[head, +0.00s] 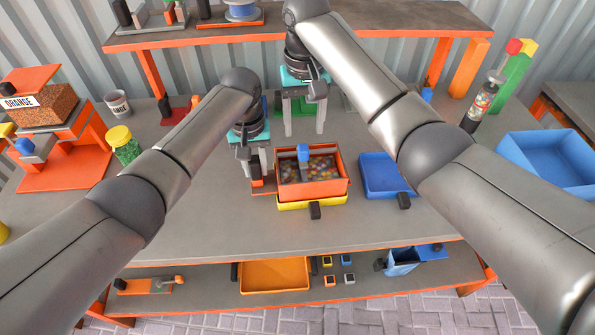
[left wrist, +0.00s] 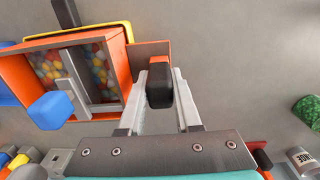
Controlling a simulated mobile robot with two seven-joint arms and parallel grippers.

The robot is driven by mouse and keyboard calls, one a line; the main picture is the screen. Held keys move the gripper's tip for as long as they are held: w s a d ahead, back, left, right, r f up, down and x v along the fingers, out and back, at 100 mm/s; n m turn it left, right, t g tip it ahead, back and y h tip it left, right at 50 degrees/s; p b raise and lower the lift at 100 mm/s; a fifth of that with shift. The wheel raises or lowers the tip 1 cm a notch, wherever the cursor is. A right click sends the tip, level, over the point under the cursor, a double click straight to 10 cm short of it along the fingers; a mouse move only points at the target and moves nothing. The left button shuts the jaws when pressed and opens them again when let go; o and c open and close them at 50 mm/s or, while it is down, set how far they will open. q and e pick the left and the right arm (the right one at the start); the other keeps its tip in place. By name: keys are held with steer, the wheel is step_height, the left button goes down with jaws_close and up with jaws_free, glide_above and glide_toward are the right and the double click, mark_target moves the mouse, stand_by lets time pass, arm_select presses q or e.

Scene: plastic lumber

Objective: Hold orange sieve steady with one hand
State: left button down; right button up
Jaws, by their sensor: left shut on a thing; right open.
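The orange sieve (head: 341,188) is a square orange box with several coloured pellets inside. It sits on a yellow tray (head: 330,202) on the table. A grey bar with a blue knob (head: 303,153) lies across the sieve. My left gripper (head: 258,172) is at the sieve's left side, shut on its black handle (left wrist: 159,88). The left wrist view shows the two fingers on either side of that handle, with the sieve (left wrist: 14,76) to the left. My right gripper (head: 303,128) is open and empty, above and behind the sieve.
A blue tray (head: 376,175) stands just right of the sieve. A larger blue bin (head: 545,160) is at the far right. A green-filled jar (head: 125,150), a cup (head: 117,104) and an orange stand (head: 60,165) are at left. The table front is clear.

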stand_by(0.3)
arm_select(q)
steer(key=c, duration=0.5)
jaws_free()
step_height(320, 180, up, 12)
steer(key=shift+r, duration=0.1)
arm_select(e)
steer(key=shift+r, duration=0.1)
arm_select(q)
step_height(320, 180, up, 6)
steer(key=p, duration=1)
steer(key=shift+r, duration=0.15)
arm_select(e)
step_height(320, 180, up, 10)
steer(key=shift+f, duration=0.2)
